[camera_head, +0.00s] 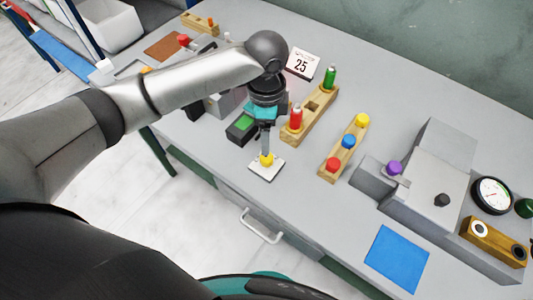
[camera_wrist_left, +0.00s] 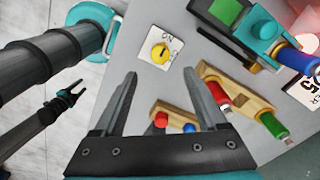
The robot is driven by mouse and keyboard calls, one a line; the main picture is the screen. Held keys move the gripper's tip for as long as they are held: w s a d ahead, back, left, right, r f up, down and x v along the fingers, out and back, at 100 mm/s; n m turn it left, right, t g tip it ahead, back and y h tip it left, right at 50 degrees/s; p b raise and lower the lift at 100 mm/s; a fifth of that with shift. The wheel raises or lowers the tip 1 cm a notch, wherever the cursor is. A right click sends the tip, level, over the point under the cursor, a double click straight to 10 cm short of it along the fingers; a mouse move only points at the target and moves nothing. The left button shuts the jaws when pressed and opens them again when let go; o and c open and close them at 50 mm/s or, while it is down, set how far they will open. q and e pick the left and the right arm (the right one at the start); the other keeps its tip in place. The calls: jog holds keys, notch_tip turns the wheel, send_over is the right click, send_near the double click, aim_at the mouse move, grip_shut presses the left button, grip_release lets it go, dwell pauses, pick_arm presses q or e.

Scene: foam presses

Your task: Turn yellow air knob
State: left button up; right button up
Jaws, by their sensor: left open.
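The yellow air knob (camera_head: 266,159) stands on a small white plate on the grey bench. In the left wrist view, the yellow knob (camera_wrist_left: 160,53) has a dark mark across its face, and its plate bears lettering. My left gripper (camera_head: 265,145) points down right above the knob in the head view. In the left wrist view, my left gripper (camera_wrist_left: 160,73) has its fingers apart with nothing between them, the knob just beyond the tips. Contact with the knob is not visible. A small dark forked shape at the wrist view's left may be my right gripper; its state is unclear.
A green-button box (camera_head: 241,125) and a wooden block with red and green cylinders (camera_head: 318,112) stand close by. A block with red, blue and yellow knobs (camera_head: 347,141) is to the right. A grey machine (camera_head: 430,170) stands farther right. The bench's front edge is near the plate.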

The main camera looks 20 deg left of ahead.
aim_at(267, 157)
pick_arm(q)
notch_tip(267, 157, down, 10)
jog(key=shift+r+b, duration=0.15)
jog(key=shift+b, duration=0.45)
grip_shut()
